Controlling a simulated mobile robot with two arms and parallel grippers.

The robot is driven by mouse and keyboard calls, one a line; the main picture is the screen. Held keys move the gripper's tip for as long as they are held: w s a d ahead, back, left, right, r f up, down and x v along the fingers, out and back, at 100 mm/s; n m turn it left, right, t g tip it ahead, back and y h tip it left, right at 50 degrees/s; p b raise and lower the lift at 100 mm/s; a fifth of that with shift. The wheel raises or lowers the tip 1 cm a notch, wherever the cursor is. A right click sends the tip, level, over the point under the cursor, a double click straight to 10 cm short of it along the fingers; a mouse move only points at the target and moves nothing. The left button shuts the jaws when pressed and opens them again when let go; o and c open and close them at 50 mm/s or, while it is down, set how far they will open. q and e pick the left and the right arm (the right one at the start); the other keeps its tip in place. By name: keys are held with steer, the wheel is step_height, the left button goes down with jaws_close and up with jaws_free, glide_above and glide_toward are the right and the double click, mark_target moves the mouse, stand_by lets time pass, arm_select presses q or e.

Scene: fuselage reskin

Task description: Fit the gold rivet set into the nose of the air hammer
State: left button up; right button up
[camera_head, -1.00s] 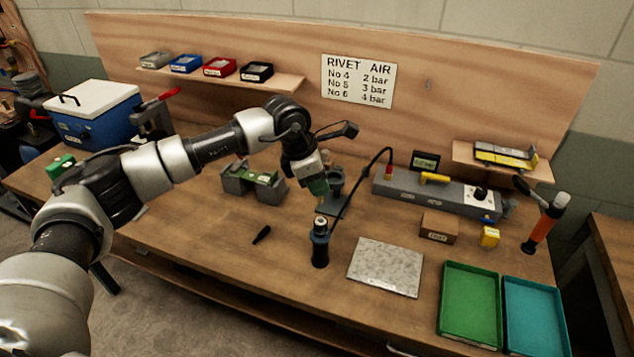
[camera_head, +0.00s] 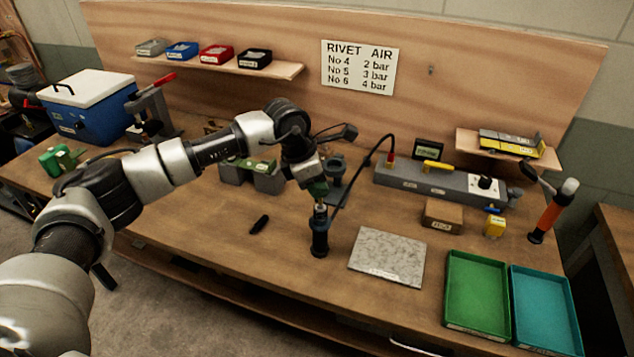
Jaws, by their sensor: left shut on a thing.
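The air hammer (camera_head: 320,240) is a dark tool standing upright on the bench, nose up, with a hose rising from it to the right. My left gripper (camera_head: 319,194) points down directly above the hammer's nose and is shut on the gold rivet set (camera_head: 320,206). Only a small lower part of the set shows below the jaws. Its lower end is at the nose; whether it sits inside or just touches the top is too small to tell. My right gripper is not in view.
A grey stone plate (camera_head: 387,257) lies right of the hammer, with green (camera_head: 477,330) and teal trays (camera_head: 546,338) beyond. A grey air unit (camera_head: 440,184) stands behind. A small black piece (camera_head: 259,224) lies left. The bench front left is clear.

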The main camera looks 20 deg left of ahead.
arm_select(q)
jaws_close()
steer(key=shift+b, duration=0.55)
stand_by(0.4)
steer(key=shift+f+b, duration=1.7)
steer(key=shift+f, duration=0.3)
stand_by(0.5)
steer(key=o, duration=0.8)
jaws_free()
steer(key=shift+o, duration=0.2)
steer(key=shift+r, duration=0.1)
steer(key=p+v, duration=0.2)
steer(key=v, duration=0.3)
